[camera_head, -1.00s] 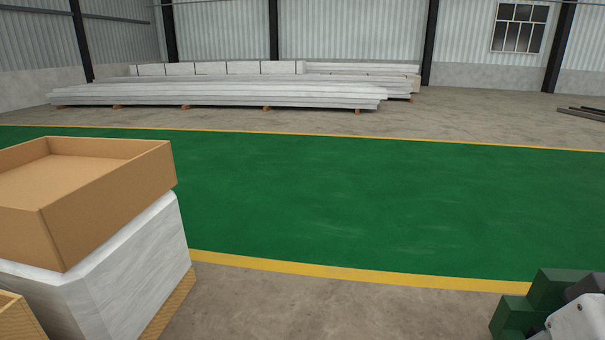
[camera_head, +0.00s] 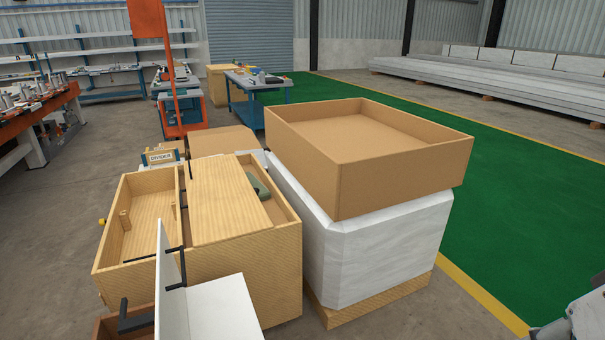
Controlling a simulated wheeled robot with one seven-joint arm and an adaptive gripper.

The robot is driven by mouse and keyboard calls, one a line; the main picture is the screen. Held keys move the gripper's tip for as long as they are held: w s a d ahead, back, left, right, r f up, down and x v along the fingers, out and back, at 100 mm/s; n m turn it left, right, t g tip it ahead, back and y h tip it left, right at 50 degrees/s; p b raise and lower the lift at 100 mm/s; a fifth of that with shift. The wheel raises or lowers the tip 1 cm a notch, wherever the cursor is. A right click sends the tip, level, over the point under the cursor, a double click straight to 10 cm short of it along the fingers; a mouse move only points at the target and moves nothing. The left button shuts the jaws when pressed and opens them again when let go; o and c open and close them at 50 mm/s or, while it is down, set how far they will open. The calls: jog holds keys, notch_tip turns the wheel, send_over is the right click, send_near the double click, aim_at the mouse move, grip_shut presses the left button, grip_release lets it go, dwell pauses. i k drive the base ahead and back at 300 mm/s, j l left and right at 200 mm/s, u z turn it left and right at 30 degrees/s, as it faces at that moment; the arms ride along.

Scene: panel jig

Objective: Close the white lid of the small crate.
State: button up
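A white panel (camera_head: 171,296), which looks like the lid, stands nearly upright at the bottom of the head view, with black bar handles or brackets at its edge. At its left, a corner of a brown wooden box (camera_head: 105,326), seemingly the small crate, shows at the frame's bottom edge. Most of this box is cut off or hidden, so I cannot see inside it. A flat white surface (camera_head: 226,312) lies just right of the panel. Only a grey piece of my arm shows at the bottom right; my gripper's fingers are out of view.
A large wooden crate (camera_head: 285,245) with compartments stands behind the panel. A brown open tray (camera_head: 345,180) sits on a white block (camera_head: 375,250) to the right. Workbenches and shelves stand behind. Green floor (camera_head: 510,200) at the right is clear.

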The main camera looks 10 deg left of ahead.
aim_at(169, 318)
jog(key=i+l+u, duration=0.15)
jog(key=u, duration=0.35)
jog(key=i+l+u, duration=0.25)
jog(key=u, duration=0.25)
jog(key=i+l+u, duration=0.1)
jog(key=l+u, duration=0.2)
jog(key=u, duration=0.2)
jog(key=i+l+u, duration=0.1)
jog(key=l+u, duration=0.2)
jog(key=u, duration=0.2)
jog(key=l+u, duration=0.2)
jog(key=l, duration=0.15)
jog(key=i, duration=0.05)
